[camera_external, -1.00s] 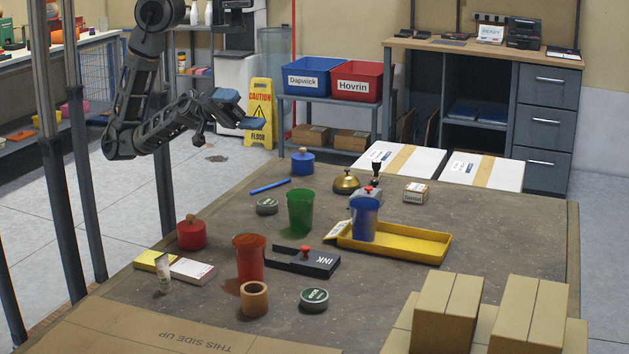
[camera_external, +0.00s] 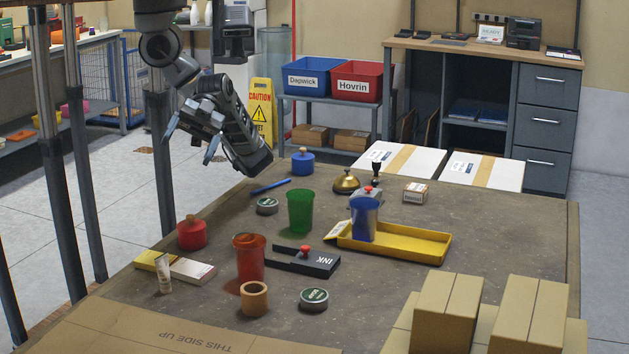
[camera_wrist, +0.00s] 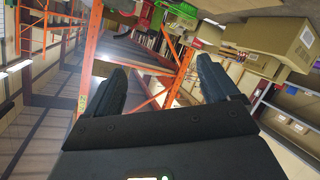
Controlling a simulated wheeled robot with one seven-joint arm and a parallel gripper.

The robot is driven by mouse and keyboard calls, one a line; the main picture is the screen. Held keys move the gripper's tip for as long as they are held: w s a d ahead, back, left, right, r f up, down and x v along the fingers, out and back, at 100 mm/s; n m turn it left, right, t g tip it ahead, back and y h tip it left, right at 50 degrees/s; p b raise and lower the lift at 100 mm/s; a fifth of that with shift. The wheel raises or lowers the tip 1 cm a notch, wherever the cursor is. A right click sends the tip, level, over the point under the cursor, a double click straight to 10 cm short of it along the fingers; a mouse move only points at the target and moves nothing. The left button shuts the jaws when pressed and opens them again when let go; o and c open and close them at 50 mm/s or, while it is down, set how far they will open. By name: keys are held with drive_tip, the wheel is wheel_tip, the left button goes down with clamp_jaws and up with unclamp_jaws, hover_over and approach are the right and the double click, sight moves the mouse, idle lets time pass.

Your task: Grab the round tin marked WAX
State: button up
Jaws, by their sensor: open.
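Two round, dark tins with green-and-white lids lie on the brown table. One tin (camera_external: 313,299) is near the front, right of a cardboard ring. The other tin (camera_external: 267,206) is farther back, left of the green cup. The lettering on both lids is too small for me to read with certainty, so I cannot tell which says WAX. My gripper (camera_external: 192,138) is raised beyond the table's left edge, well apart from both tins. In the wrist view my gripper (camera_wrist: 163,86) has its two fingers apart with nothing between them. No tin shows in that view.
A green cup (camera_external: 300,211), red cup (camera_external: 249,259), cardboard ring (camera_external: 254,299), black INK pad (camera_external: 318,262) and red pot (camera_external: 192,233) stand around the tins. A yellow tray (camera_external: 420,247) holds a blue cup. Cardboard boxes (camera_external: 445,315) fill the front right corner.

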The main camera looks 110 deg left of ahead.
drive_tip(key=w+a+f+y+b, duration=0.1)
drive_tip(key=a+f+y+b, duration=0.1)
drive_tip(key=a+f+y, duration=0.45)
drive_tip(key=w+a+f+y+b, duration=0.1)
drive_tip(key=a+f+y+b, duration=0.25)
drive_tip(key=a+f, duration=0.65)
drive_tip(key=shift+m+g+y, duration=0.3)
drive_tip(key=x, duration=0.5)
drive_tip(key=d+x, duration=0.1)
drive_tip(key=x, duration=0.3)
drive_tip(key=shift+w+d+f, duration=0.15)
drive_tip(key=shift+d, duration=0.1)
drive_tip(key=c, duration=1.2)
